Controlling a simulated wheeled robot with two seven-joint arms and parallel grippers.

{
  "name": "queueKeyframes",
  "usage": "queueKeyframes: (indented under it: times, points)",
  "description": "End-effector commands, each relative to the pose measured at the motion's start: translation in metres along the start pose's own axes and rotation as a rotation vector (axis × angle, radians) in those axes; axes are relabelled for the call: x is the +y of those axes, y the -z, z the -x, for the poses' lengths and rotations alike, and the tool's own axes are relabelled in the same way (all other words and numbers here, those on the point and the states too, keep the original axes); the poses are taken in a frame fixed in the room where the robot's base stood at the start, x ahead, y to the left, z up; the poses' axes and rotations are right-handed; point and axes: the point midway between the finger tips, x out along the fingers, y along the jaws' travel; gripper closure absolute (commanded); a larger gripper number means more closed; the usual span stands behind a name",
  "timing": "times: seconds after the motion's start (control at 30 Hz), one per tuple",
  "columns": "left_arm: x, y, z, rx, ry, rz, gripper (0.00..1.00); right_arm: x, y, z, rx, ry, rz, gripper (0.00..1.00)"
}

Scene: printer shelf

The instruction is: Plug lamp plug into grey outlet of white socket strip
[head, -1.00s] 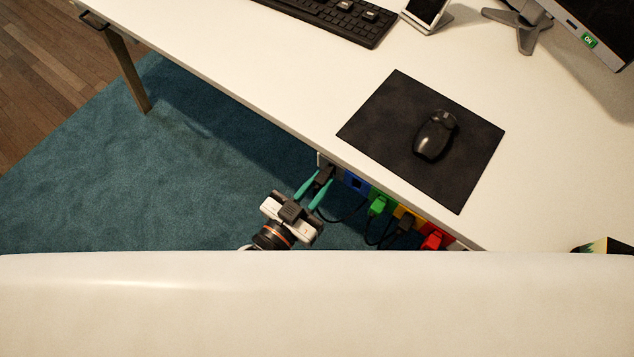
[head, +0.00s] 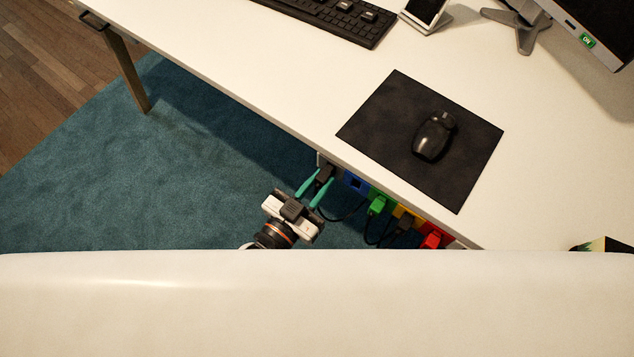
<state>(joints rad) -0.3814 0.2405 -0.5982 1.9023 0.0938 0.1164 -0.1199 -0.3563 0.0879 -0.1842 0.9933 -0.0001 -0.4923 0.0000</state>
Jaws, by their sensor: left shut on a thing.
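My left gripper (head: 316,188), with teal fingers, is shut on a black plug (head: 325,174) at the desk's front edge. A dark cable (head: 349,213) loops below the strip. My right gripper is not in view.
Along the strip to the right are an empty-looking blue outlet (head: 354,183), a green plug (head: 377,205), a dark plug (head: 405,224) at a yellow outlet and a red plug (head: 432,241). The white desk (head: 250,70) overhangs the strip. Open carpet (head: 150,190) lies left.

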Motion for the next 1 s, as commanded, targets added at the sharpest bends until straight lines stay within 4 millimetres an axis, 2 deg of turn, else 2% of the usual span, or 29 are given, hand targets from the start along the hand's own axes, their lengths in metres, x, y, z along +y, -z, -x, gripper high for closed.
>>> queueKeyframes:
  times: [0.67,0.7,0.8,0.83,1.0]
  points:
    - [-0.0001,-0.0001,-0.0102,0.000,0.000,0.000,1.00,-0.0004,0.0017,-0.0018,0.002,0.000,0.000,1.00]
    - [-0.0001,-0.0001,-0.0102,0.000,0.000,0.000,0.74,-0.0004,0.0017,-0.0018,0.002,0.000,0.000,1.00]
    - [-0.0001,-0.0001,-0.0102,0.000,0.000,0.000,0.58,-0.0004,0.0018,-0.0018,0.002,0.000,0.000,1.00]
    - [-0.0001,-0.0001,-0.0102,0.000,0.000,0.000,0.55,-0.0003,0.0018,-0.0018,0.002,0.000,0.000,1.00]
    - [0.0000,0.0000,-0.0101,0.000,0.000,0.000,0.55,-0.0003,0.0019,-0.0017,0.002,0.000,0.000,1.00]
